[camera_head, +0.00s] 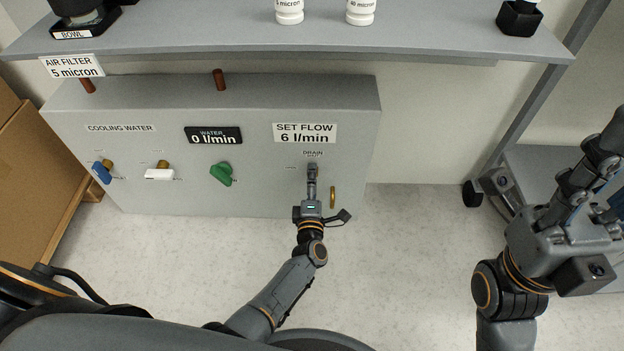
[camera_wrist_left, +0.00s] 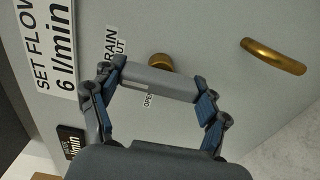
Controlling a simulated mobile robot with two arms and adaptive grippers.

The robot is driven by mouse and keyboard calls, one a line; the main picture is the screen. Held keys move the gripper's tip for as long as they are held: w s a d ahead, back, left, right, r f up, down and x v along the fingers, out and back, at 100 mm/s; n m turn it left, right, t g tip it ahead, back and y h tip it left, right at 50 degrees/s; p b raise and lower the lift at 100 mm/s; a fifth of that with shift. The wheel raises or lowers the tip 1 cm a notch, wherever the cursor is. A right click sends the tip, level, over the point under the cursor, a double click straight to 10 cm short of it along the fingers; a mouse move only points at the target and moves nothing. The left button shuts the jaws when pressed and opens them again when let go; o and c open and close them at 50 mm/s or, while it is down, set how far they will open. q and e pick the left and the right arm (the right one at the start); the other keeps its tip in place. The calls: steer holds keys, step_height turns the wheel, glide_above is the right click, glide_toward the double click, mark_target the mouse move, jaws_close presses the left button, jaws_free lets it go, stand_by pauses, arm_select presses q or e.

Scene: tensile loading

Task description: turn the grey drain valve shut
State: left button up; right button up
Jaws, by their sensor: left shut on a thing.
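The grey drain valve sits under the small DRAIN label at the right of the cooling water panel. In the left wrist view its grey lever handle (camera_wrist_left: 160,84) spans between my fingertips, with a brass stem (camera_wrist_left: 161,62) behind it and an OPEN mark beside it. My left gripper (camera_head: 312,172) is at the valve and covers most of it in the head view. In the left wrist view the left gripper (camera_wrist_left: 157,86) is shut on the handle, a finger at each end. My right gripper (camera_head: 597,160) is raised at the far right, away from the panel; its finger opening is unclear.
The panel (camera_head: 255,187) also carries blue (camera_head: 102,172), white (camera_head: 159,174) and green (camera_head: 221,173) valve handles. A brass pipe (camera_head: 333,197) sticks out right of the drain valve. The display reads 0 l/min; the sign reads 6 l/min. A shelf (camera_head: 300,42) overhangs the panel.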

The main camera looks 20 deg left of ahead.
arm_select(q)
steer(key=shift+w+d+r, duration=0.1)
steer(key=o, duration=1.1)
steer(key=shift+o, duration=0.2)
steer(key=v, duration=0.7)
steer(key=shift+s, duration=0.3)
steer(key=shift+d, duration=0.1)
